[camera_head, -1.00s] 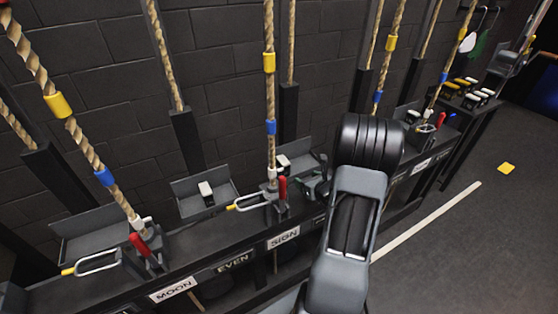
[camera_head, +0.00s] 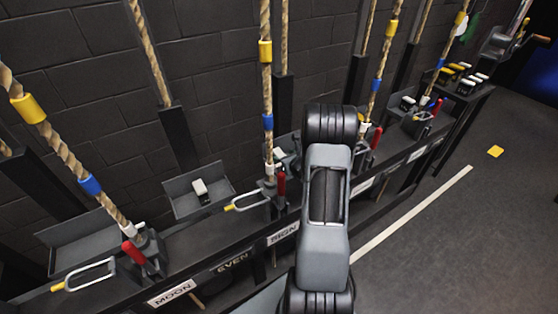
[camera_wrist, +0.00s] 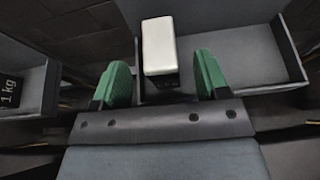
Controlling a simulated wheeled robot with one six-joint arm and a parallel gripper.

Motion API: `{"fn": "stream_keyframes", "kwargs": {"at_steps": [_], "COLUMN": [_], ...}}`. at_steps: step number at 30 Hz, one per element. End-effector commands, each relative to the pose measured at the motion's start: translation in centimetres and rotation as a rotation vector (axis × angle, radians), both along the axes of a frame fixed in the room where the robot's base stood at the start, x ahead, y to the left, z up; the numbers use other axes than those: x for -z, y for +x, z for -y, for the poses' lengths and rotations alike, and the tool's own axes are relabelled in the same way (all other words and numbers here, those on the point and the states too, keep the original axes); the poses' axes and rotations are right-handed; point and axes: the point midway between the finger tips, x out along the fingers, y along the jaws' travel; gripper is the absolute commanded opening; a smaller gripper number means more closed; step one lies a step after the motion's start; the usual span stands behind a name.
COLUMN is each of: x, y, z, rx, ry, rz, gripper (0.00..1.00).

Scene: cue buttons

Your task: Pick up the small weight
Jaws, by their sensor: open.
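In the wrist view a small weight (camera_wrist: 159,40), a dark block with a white top, stands in a grey open tray (camera_wrist: 255,58). My gripper (camera_wrist: 162,72) is open, with one green fingertip to each side of the weight's near end. Gaps show on both sides, and nothing is held. I cannot tell how far the fingertips are above or short of the weight. In the head view my arm covers the gripper. A white-topped weight (camera_head: 201,191) sits in a tray (camera_head: 180,208) on the rack there; I cannot tell if it is the same one.
Ropes with yellow and blue bands rise from the long rack, beside red-handled levers (camera_head: 134,252). A side table (camera_head: 470,95) carries white and yellow blocks.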

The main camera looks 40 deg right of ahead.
Motion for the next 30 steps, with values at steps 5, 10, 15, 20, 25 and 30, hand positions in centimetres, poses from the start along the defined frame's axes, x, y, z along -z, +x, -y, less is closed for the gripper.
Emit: {"fn": "stream_keyframes", "kwargs": {"at_steps": [5,10,15,20,25,30], "x": [0.7,1.4,1.6,1.6,1.6,1.6], "y": [2.4,4.1,4.6,4.6,4.6,4.6], "z": [0.1,0.2,0.3,0.3,0.3,0.3], "rx": [-0.003,-0.004,-0.002,-0.002,-0.002,-0.002], "ry": [0.001,-0.001,0.0,0.0,0.0,0.0], "rz": [0.0,0.0,0.0,0.0,0.0,0.0], "gripper": [0.68,0.68,0.68,0.68,0.54,0.37]}}
